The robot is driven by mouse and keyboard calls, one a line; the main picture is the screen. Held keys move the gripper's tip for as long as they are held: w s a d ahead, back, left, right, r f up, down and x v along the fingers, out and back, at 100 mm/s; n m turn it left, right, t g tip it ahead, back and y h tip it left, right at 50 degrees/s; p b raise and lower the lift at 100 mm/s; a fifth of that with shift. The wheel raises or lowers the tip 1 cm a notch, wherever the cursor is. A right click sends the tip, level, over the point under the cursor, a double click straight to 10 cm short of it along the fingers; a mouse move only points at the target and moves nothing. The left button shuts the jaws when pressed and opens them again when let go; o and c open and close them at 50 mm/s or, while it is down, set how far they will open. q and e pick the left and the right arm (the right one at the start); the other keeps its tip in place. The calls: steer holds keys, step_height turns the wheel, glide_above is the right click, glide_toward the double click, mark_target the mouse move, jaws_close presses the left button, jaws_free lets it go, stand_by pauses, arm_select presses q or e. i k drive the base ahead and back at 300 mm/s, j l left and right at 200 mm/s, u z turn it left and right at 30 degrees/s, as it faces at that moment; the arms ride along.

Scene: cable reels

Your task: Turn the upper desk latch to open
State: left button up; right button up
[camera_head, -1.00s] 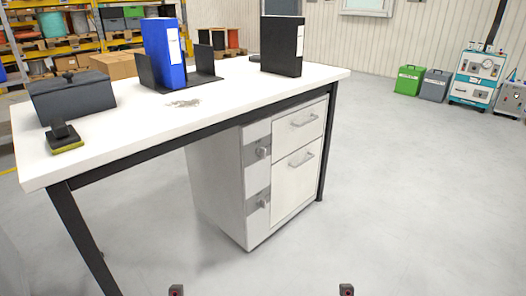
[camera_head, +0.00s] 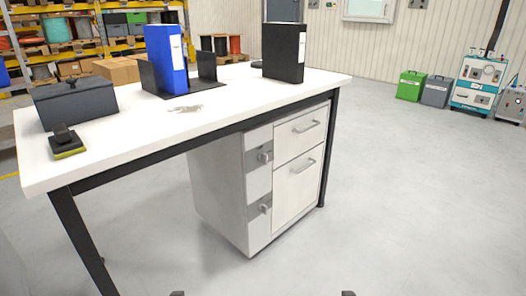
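The upper desk latch (camera_head: 265,157) is a small grey knob on a grey plate, on the narrow left strip of the drawer cabinet front. A similar lower latch (camera_head: 265,208) sits below it. The cabinet (camera_head: 218,190) stands under the desk's right part, with an upper drawer (camera_head: 300,133) and a taller lower drawer (camera_head: 297,187), both shut. Only small dark tips show at the bottom edge, of my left gripper (camera_head: 177,293) and my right gripper (camera_head: 348,293). Both are well in front of and apart from the cabinet. Their finger state is not visible.
The white desk top (camera_head: 235,100) carries a dark box (camera_head: 75,103), a stapler-like item (camera_head: 66,143), keys (camera_head: 185,109), a blue binder (camera_head: 165,58) and a black binder (camera_head: 284,52). A desk leg (camera_head: 328,150) stands right of the cabinet. The floor (camera_head: 420,210) in front and right is clear.

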mark_target(262, 157)
steer(key=i+l+z, duration=0.1)
steer(key=i+l, duration=0.2)
steer(key=i, duration=0.15)
steer(key=i+l+z, duration=0.15)
steer(key=i, duration=0.35)
